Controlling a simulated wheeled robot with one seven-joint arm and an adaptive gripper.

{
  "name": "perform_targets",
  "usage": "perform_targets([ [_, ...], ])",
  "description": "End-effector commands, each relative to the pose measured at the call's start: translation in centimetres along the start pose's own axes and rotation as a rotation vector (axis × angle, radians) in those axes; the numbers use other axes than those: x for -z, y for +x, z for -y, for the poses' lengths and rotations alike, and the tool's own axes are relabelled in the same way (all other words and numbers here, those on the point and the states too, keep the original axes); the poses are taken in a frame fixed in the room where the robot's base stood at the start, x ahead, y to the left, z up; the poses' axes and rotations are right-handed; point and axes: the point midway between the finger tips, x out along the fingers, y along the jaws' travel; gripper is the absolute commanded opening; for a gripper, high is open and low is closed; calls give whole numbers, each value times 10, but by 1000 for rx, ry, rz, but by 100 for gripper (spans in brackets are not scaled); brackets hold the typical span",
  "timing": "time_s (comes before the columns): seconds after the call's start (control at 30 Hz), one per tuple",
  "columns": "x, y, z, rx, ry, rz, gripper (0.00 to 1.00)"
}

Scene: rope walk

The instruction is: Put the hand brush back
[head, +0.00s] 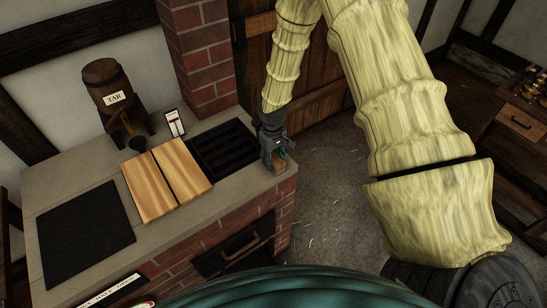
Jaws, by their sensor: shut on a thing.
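My gripper (274,150) is at the right end of the stone-topped brick counter, just beside the black ribbed grate. It is shut on a small brownish thing, likely the hand brush (280,167), most of which the fingers hide. The brush is at or just above the counter's right corner; I cannot tell whether it touches the top. No other brush is plain in view.
On the counter (66,191) are a black mat (84,231), two wooden boards (166,180), a black grate (224,149), a small card (175,123) and a tar barrel (107,84). A brick pillar (200,50) rises behind. Floor (330,190) is open to the right.

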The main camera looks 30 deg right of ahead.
Motion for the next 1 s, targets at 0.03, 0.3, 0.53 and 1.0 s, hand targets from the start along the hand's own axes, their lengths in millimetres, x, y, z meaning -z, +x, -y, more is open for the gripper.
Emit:
perform_targets([
  [0.03,0,1,0,0,0,0,4],
  [0.3,0,2,0,0,0,0,63],
  [0.53,0,2,0,0,0,0,63],
  [1.0,1,-29,0,0,0,-2,63],
])
